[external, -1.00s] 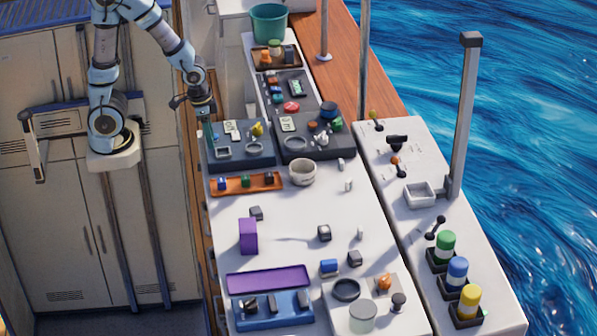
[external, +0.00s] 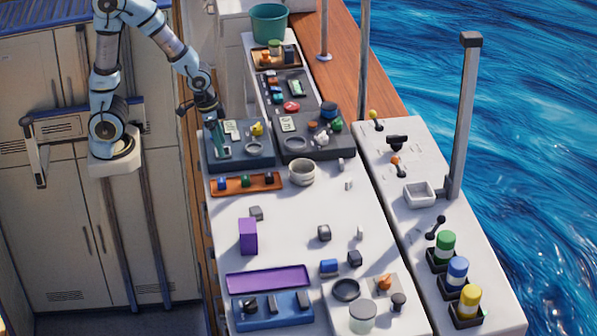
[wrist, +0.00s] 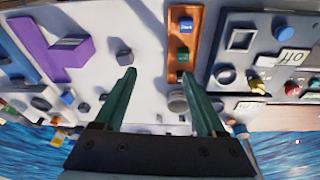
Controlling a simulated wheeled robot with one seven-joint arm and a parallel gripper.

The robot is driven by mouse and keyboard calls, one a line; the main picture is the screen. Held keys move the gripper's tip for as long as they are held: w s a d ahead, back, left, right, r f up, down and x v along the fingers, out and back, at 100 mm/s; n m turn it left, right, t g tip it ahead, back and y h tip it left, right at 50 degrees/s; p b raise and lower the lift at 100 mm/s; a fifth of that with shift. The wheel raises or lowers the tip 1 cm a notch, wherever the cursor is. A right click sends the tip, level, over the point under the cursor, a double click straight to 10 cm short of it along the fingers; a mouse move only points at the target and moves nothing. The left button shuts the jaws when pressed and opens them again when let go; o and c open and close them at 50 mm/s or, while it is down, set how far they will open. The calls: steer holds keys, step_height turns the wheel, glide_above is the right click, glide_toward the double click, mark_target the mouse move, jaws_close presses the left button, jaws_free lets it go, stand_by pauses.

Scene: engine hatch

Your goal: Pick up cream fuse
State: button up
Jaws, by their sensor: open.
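I cannot make out for sure which thing is the cream fuse. A small pale peg (external: 348,185) stands on the white counter right of the bowl, and another pale peg (external: 360,233) stands nearer the front. The orange tray (external: 232,187) holds a blue block (external: 222,184), a green block (external: 246,181) and a dark block (external: 269,178); the tray also shows in the wrist view (wrist: 178,42). My gripper (external: 217,150) is open, over the dark left panel beyond the tray. In the wrist view its two green fingers (wrist: 157,68) are apart with nothing between them.
A pale bowl (external: 302,173) stands right of the tray. Dark panels (external: 313,148) with controls lie behind it. A purple block (external: 248,236), a purple tray (external: 268,280) and small grey blocks stand nearer the front. The middle counter has free room. A tall post (external: 464,120) rises at right.

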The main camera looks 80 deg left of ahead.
steer(key=w+d+f+m+t+h+b, duration=0.1)
steer(key=w+d+f+t+b, duration=0.35)
steer(key=w+d+b, duration=0.5)
steer(key=w+d+f+t+h+b, duration=0.1)
steer(key=w+d+f+t+b, duration=0.35)
steer(key=w+b, duration=0.7)
steer(key=n+t+y+b, duration=0.1)
steer(key=t+b, duration=0.1)
steer(key=b, duration=1.2)
glide_toward(358, 228)
steer(key=shift+a+f, duration=0.15)
steer(key=shift+a, duration=0.1)
steer(key=shift+w+d+f+n+y+b, duration=0.1)
steer(key=shift+d+f+n+y+b, duration=0.2)
steer(key=shift+d+y+b, duration=0.1)
steer(key=shift+d+r+b+x, duration=0.15)
steer(key=shift+b+x, duration=0.25)
steer(key=shift+x, duration=1.45)
steer(key=shift+d+r+b+x, duration=0.1)
steer(key=shift+r+b+x, duration=0.2)
steer(key=shift+x, duration=1.55)
steer(key=shift+w, duration=0.1)
jaws_close()
